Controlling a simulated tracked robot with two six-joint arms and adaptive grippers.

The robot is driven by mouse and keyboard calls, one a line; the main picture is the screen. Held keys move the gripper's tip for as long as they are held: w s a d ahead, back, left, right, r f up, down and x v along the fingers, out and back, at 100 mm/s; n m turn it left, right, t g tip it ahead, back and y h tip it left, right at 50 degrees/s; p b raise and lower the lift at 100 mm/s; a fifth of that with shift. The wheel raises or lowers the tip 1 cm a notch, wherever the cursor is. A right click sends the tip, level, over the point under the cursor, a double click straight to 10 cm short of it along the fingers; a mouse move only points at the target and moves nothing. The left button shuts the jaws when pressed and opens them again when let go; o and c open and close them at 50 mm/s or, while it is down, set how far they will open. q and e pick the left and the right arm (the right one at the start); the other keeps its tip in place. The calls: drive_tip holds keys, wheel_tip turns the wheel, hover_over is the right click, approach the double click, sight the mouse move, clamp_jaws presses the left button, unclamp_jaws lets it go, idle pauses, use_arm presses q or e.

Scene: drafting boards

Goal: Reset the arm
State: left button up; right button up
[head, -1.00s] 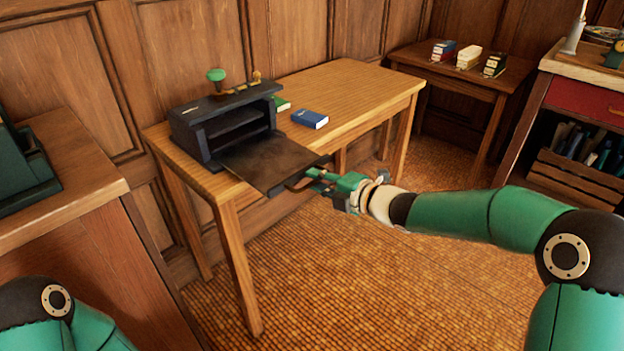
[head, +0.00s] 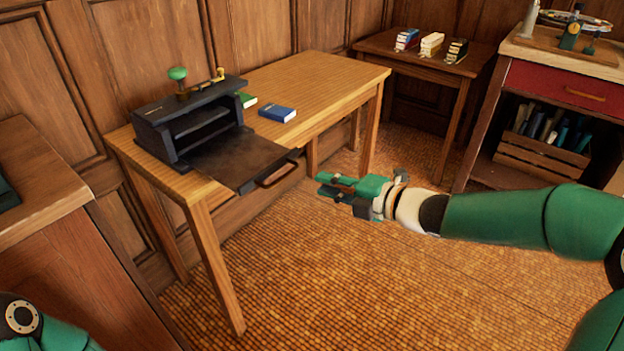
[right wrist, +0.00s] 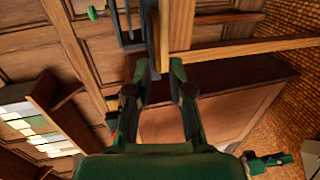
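My right gripper (head: 322,186) hangs in the air right of the black press (head: 185,120). Its two fingers are apart with nothing between them, as the right wrist view (right wrist: 158,68) also shows. The press's flat dark tray (head: 235,158) is pulled out over the table's front edge. The tray's handle (head: 278,174) is clear of the gripper, with a gap between them. Of my left arm, only a green part shows at the bottom left of the head view. A small green part at the right wrist view's lower right looks like my left gripper (right wrist: 268,162); its fingers are unclear.
The press stands on a wooden table (head: 335,85) with a blue book (head: 277,114) and a green book (head: 246,100). A side table (head: 395,55) holds several books. A cabinet (head: 560,80) stands at right. The floor (head: 330,270) below the gripper is open.

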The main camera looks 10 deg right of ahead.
drive_tip(key=shift+s+d+r, duration=0.1)
drive_tip(key=shift+s+d, duration=0.15)
drive_tip(key=shift+s, duration=0.15)
drive_tip(key=s+a+f+m+g+h, duration=0.15)
drive_tip(key=s+f+m, duration=0.3)
drive_tip(key=f, duration=0.65)
drive_tip(key=s+a+f+m+g+h, duration=0.1)
drive_tip(key=s+a+f+m+g, duration=0.3)
drive_tip(key=f, duration=0.7)
drive_tip(key=s+a+f+m+g+h, duration=0.1)
drive_tip(key=s+a+f+m, duration=0.3)
drive_tip(key=f, duration=0.6)
drive_tip(key=s+d+f+m+g+h, duration=0.1)
drive_tip(key=s+d+f+m+g, duration=0.1)
drive_tip(key=s+f+m, duration=0.35)
drive_tip(key=s+d+f+m+g+h, duration=0.1)
drive_tip(key=s+d+f+m+g, duration=0.15)
drive_tip(key=s+m, duration=0.55)
wheel_tip(320, 180, up, 24)
drive_tip(key=m+p, duration=0.1)
drive_tip(key=p, duration=2.3)
drive_tip(key=shift+s+f+m+g, duration=0.2)
drive_tip(key=shift+f+m+g, duration=0.1)
drive_tip(key=shift+m, duration=0.1)
